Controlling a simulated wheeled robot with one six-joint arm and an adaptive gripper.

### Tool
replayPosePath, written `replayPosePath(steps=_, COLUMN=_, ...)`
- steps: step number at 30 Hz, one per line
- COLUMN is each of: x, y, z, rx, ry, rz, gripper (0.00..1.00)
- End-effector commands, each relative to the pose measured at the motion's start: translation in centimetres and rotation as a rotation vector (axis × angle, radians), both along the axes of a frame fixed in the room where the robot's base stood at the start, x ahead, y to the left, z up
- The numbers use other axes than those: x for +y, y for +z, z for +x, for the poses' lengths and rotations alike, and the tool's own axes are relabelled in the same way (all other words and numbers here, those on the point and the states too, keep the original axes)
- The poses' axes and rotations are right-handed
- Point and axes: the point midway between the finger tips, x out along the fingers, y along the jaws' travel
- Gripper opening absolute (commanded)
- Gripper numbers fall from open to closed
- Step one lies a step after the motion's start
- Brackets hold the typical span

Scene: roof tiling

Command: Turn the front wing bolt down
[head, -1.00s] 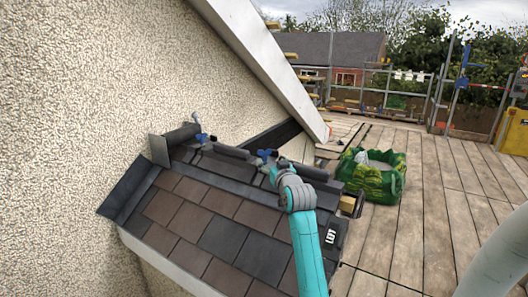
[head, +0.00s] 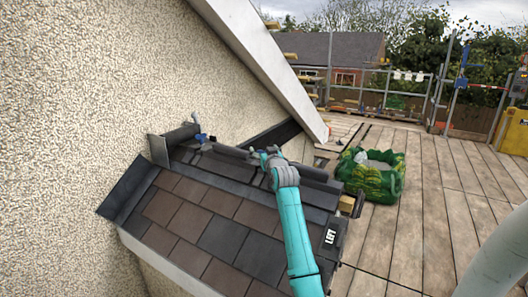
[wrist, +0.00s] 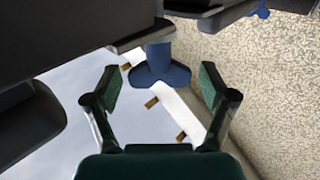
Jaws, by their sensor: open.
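A blue wing bolt (wrist: 160,68) hangs between the two pads of my gripper (wrist: 161,90) in the wrist view, with a visible gap on each side. The jaws are open and touch nothing that I can see. In the head view my gripper (head: 268,157) is at the ridge of the small tiled roof, and it hides most of this front bolt. A second blue wing bolt (head: 202,138) sits farther along the ridge to the left; it also shows at the top of the wrist view (wrist: 262,11).
Dark ridge pieces (head: 228,151) run along the top of the tiled roof (head: 215,220). A rough rendered wall (head: 80,90) stands to the left. A green bag (head: 372,182) sits on the boards (head: 435,200). A white sloping beam (head: 262,60) rises behind.

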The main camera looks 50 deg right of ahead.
Motion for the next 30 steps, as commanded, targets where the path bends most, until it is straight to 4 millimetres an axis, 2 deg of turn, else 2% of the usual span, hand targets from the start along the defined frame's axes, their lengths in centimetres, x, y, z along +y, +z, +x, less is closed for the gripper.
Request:
replayPosePath(steps=4, x=0.02, y=0.0, z=-0.01, rx=0.0, ry=0.0, rz=0.0, gripper=0.83)
replayPosePath(steps=9, x=0.03, y=-0.01, z=-0.02, rx=0.0, ry=0.0, rz=0.0, gripper=0.41)
replayPosePath(steps=11, x=0.03, y=-0.01, z=-0.02, rx=0.0, ry=0.0, rz=0.0, gripper=0.26)
replayPosePath(steps=12, x=0.03, y=-0.01, z=-0.02, rx=0.0, ry=0.0, rz=0.0, gripper=0.22)
replayPosePath(steps=23, x=0.13, y=-0.01, z=0.06, rx=0.0, ry=-0.032, rz=0.0, gripper=0.22)
replayPosePath(steps=30, x=0.21, y=0.02, z=0.13, rx=0.001, ry=-0.13, rz=-0.001, gripper=0.22)
